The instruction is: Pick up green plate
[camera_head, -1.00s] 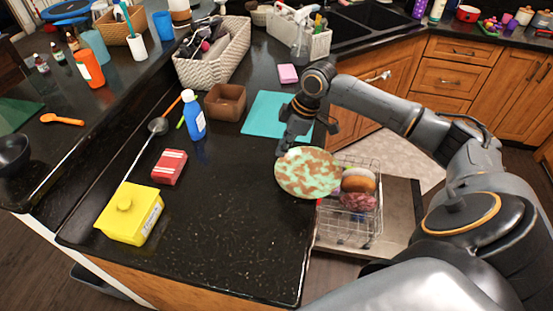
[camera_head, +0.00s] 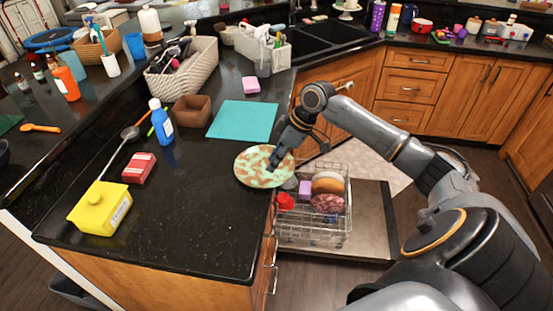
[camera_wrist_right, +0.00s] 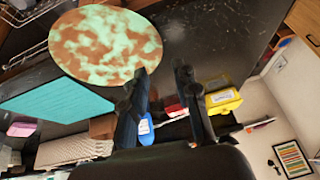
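The green plate (camera_head: 255,174) is round, with pale green and brown patches. In the head view it shows at the counter's right edge, beside the dish rack; I cannot tell whether it lies fully flat. My right gripper (camera_head: 276,162) is at the plate's right part and hides a bit of it. In the right wrist view the plate (camera_wrist_right: 95,42) fills the upper left. There the fingers of my right gripper (camera_wrist_right: 163,72) stand apart; one overlaps the plate's edge and the other is clear of it. My left gripper is not in view.
A wire dish rack (camera_head: 312,235) with plates and cups stands right of the counter (camera_head: 190,235). A teal board (camera_head: 243,120) lies behind the plate. A blue bottle (camera_head: 162,125), red box (camera_head: 139,168) and yellow box (camera_head: 100,210) stand left. The front counter is clear.

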